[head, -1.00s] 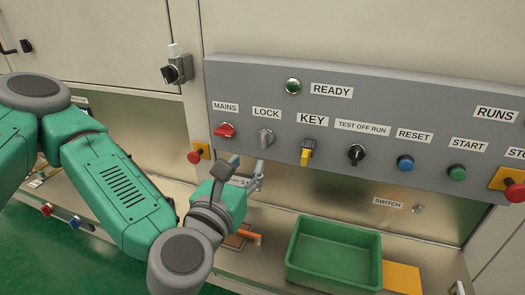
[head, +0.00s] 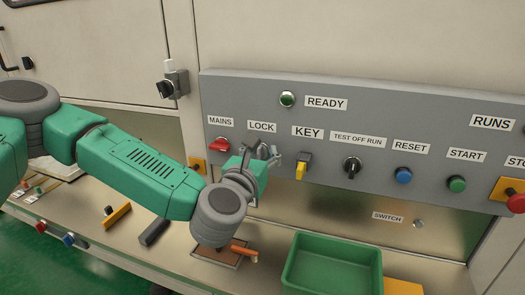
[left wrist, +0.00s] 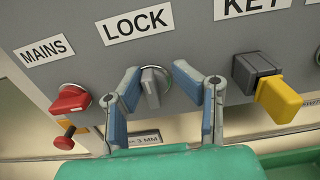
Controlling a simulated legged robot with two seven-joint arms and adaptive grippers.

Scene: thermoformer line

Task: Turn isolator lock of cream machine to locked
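The isolator lock is a grey knob (left wrist: 152,85) under the LOCK label (left wrist: 134,23) on the grey panel of the cream machine. In the left wrist view it lies between the two blue-grey fingers of my left gripper (left wrist: 154,92). The fingers are spread, with a gap on each side of the knob. In the head view my left gripper (head: 262,152) is in front of the panel below the LOCK label (head: 262,127) and covers most of the knob. My right gripper is not in view.
Left of the lock is the red MAINS knob (head: 219,145); right is the KEY switch with a yellow handle (head: 301,168). A red button (head: 194,171) sits lower left. Below are a green bin (head: 331,265) and a bench (head: 120,235) with loose tools.

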